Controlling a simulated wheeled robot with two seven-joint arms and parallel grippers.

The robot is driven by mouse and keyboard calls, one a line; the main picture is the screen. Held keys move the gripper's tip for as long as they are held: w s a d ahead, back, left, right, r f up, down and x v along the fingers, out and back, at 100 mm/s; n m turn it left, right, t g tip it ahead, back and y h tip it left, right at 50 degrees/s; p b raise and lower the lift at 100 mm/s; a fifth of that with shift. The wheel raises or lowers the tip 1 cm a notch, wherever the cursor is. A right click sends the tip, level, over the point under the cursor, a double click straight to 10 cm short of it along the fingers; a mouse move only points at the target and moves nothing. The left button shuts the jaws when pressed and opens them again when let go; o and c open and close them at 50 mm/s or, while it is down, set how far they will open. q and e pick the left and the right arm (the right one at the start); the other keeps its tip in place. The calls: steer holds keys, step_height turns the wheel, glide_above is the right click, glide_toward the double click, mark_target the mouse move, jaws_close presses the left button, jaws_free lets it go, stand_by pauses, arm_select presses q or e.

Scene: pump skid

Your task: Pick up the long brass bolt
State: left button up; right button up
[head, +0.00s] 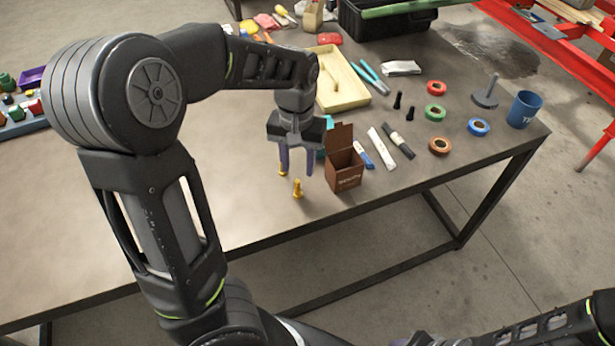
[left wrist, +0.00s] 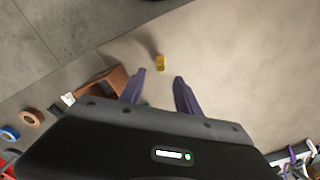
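A brass bolt (head: 297,188) stands upright on the table, just in front of my left gripper in the head view. A second brass piece (head: 283,172) shows low beside the left finger and is partly hidden by it. I cannot tell surely which is the long one. My left gripper (head: 297,170) points down with its two purple fingers apart and nothing visible between them. In the left wrist view one brass piece (left wrist: 161,62) lies beyond the open fingertips (left wrist: 163,75), apart from them. My right gripper is out of view.
An open brown cardboard box (head: 345,172) stands close to the right of my left gripper. Beyond it are tape rolls (head: 435,112), two black bolts (head: 398,100), a blue cup (head: 524,109) and a wooden tray (head: 345,92).

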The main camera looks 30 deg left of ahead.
mark_target(297, 181)
arm_select(q)
steer(key=shift+s+r, duration=0.15)
steer(key=shift+s, duration=0.2)
steer(key=shift+w+f, duration=0.1)
steer(key=shift+f, duration=1.25)
step_height(297, 181, down, 5)
steer(key=shift+f, duration=0.15)
jaws_close()
